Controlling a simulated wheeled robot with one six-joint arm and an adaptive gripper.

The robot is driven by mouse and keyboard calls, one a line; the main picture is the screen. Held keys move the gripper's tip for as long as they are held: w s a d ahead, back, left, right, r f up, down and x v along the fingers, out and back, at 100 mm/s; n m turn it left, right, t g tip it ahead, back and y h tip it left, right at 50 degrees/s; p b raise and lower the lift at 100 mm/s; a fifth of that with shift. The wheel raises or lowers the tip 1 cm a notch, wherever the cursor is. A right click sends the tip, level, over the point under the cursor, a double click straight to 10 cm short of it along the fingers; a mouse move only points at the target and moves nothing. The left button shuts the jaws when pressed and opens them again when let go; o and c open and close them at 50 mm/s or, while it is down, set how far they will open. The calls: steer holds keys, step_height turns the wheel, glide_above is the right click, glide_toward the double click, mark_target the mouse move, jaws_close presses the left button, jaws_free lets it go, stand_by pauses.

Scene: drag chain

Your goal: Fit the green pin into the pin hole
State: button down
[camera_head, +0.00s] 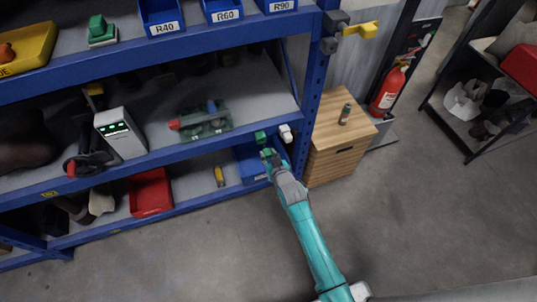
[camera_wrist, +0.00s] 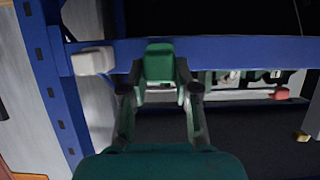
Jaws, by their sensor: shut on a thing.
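My gripper (camera_head: 267,154) is at the front edge of the middle shelf, near its right end. It is shut on the green pin (camera_head: 261,138), a blocky green piece. In the wrist view the green pin (camera_wrist: 158,62) sits between the fingertips of my gripper (camera_wrist: 160,88), in front of the blue shelf beam. A greenish holder (camera_head: 205,124) with a red end and a blue piece stands on the middle shelf, left of my gripper. Part of it (camera_wrist: 245,76) shows behind the beam in the wrist view. I cannot make out a pin hole.
The blue shelf beam (camera_head: 190,152) runs beside my gripper. A white block (camera_head: 286,133) is on the right post, close to the pin. A grey device (camera_head: 120,132) stands farther left on the shelf. A wooden cabinet (camera_head: 338,132) stands to the right.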

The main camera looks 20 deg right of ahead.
mark_target(269, 158)
steer(key=shift+s, duration=2.3)
steer(key=c, duration=1.6)
jaws_free()
steer(key=shift+c, duration=0.2)
jaws_close()
steer(key=d+r, duration=0.7)
steer(key=r, duration=0.5)
steer(key=d+r, duration=0.7)
steer(key=r, duration=0.5)
steer(key=d+r, duration=0.8)
steer(key=r, duration=0.4)
steer(key=shift+s, duration=0.1)
